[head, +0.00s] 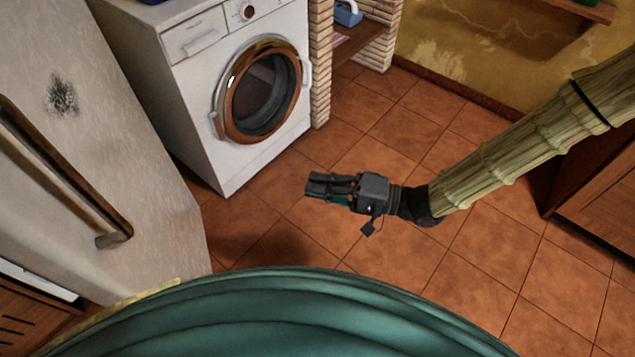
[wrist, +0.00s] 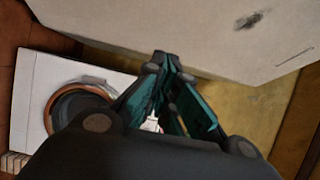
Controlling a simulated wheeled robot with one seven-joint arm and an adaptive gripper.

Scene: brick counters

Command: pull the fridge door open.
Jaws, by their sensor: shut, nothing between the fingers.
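The fridge door (head: 120,150) is a worn pale panel at the left of the head view, with a dark stain on it. Its long brown bar handle (head: 62,165) runs diagonally down the door. I cannot tell from this angle whether the door stands ajar. My gripper (head: 312,186) is shut and empty, above the tiled floor to the right of the fridge, well apart from the handle. In the wrist view the shut fingers (wrist: 165,62) point toward a pale stained panel (wrist: 200,30), which looks like the fridge. The handle does not show there.
A white washing machine (head: 205,100) with a round door stands behind, right of the fridge; it also shows in the wrist view (wrist: 30,110). A brick counter support (head: 320,65) adjoins it. A wooden cabinet (head: 600,200) is at the right. The tiled floor (head: 400,130) between is clear.

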